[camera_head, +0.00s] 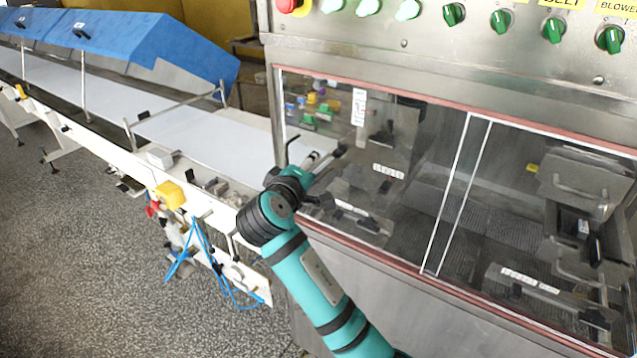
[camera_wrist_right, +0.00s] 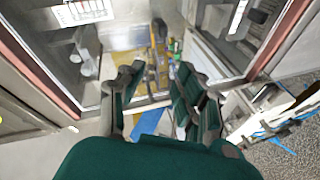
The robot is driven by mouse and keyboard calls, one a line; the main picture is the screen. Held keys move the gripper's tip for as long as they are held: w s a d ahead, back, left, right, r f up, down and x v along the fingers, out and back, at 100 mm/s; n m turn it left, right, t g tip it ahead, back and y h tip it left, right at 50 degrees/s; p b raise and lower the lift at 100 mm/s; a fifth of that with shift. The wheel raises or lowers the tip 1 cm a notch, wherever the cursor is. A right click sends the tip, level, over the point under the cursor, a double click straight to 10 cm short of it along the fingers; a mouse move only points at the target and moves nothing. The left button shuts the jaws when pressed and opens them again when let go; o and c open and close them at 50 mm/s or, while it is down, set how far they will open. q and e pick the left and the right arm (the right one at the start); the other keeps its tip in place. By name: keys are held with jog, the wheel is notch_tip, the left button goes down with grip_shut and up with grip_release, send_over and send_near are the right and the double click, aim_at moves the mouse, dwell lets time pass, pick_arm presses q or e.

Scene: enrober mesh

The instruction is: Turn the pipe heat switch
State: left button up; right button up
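The control panel (camera_head: 420,45) runs along the top of the steel machine in the head view. Several green rotary switches sit on it: one (camera_head: 454,14), a second (camera_head: 501,20), a third (camera_head: 553,31) and another (camera_head: 610,39). Labels reading "BELT" and "BLOWER" show at the top right; no pipe heat label is readable, so I cannot tell which switch it is. My right gripper (camera_head: 327,161) is below and left of the switches, in front of the window's left end. In the right wrist view its fingers (camera_wrist_right: 158,82) are apart and empty. My left gripper is not in view.
Clear windows (camera_head: 420,175) with a reddish frame lie below the panel. A white conveyor (camera_head: 125,110) with blue covers (camera_head: 130,40) extends left. Space before the switches looks clear.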

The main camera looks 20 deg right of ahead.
jog(key=f, duration=0.3)
jog(key=shift+d+f+y, duration=0.15)
jog(key=shift+d+y, duration=0.15)
